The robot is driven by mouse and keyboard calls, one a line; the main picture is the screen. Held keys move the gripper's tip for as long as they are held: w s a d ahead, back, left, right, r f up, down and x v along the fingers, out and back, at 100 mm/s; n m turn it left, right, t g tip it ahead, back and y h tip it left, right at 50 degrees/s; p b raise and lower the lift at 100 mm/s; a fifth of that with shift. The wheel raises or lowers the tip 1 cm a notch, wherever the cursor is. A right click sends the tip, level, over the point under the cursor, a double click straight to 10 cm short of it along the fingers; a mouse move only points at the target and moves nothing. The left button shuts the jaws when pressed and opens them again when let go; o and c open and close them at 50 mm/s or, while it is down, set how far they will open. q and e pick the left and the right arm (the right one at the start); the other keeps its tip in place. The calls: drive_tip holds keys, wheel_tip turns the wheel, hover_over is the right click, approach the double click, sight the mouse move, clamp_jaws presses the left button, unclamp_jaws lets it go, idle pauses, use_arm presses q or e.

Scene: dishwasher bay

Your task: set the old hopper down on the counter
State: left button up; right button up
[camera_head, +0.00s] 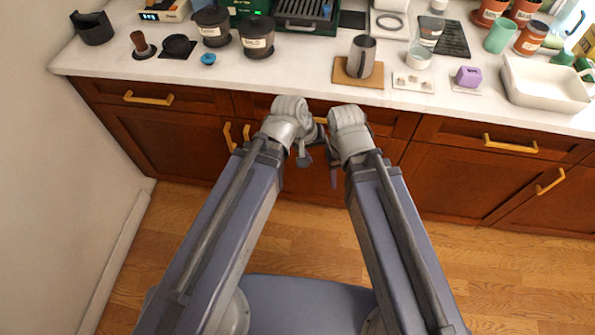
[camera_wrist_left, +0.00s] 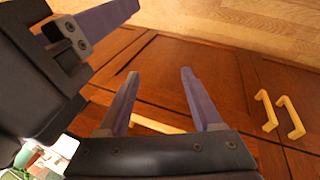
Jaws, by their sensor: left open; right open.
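Two dark, labelled hopper-like containers stand on the counter (camera_head: 180,62) at the back left: one container (camera_head: 211,27) and a second container (camera_head: 257,40). Their labels are too small to read, so I cannot tell which is the old hopper. My left gripper (camera_head: 304,154) is in front of the cabinets, below the counter edge. In the left wrist view its two fingers (camera_wrist_left: 159,72) are apart with nothing between them. My right gripper (camera_head: 333,172) is close beside it, slightly lower, open with no object visible in it. One of its fingers shows in the left wrist view (camera_wrist_left: 106,20).
A metal pitcher (camera_head: 361,57) stands on a brown mat at the counter's front. A purple block (camera_head: 468,77) and a white tray (camera_head: 543,85) are to the right. A blue knob (camera_head: 208,59) lies by the containers. The counter's front strip is partly clear at left.

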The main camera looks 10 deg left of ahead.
use_arm(q)
drive_tip(key=s+a+f+m+g+y, duration=0.1)
drive_tip(key=s+a+m+g+y, duration=0.1)
drive_tip(key=s+a+m+y, duration=0.3)
drive_tip(key=shift+s+f+m+g, duration=0.2)
drive_tip(key=shift+s+m+g, duration=0.1)
drive_tip(key=shift+s, duration=0.2)
